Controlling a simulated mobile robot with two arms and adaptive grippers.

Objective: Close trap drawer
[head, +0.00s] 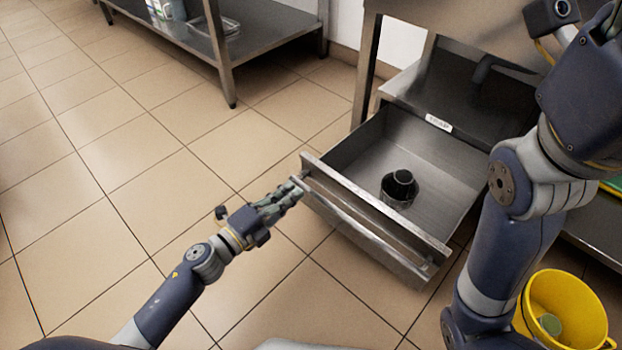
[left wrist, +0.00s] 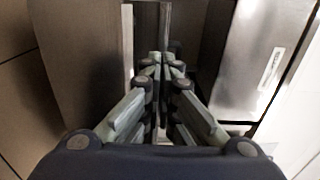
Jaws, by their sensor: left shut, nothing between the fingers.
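The steel trap drawer (head: 345,160) is pulled out of its unit in the head view. A label (head: 439,123), seemingly reading TRAP, sits on the unit above it. A dark cylindrical fitting (head: 398,187) stands inside the drawer. A long bar handle (head: 365,222) runs along the drawer's front. My left gripper (head: 297,187) is shut and empty at the left end of the drawer front; contact is unclear. In the left wrist view, its closed fingertips (left wrist: 163,62) are close to the metal bar. My right arm shows at the right, with its fingers out of view.
A yellow bucket (head: 567,310) stands on the floor at the lower right, beside my right arm. A steel table (head: 215,40) with a lower shelf is at the upper left. The tiled floor (head: 110,180) left of the drawer is clear.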

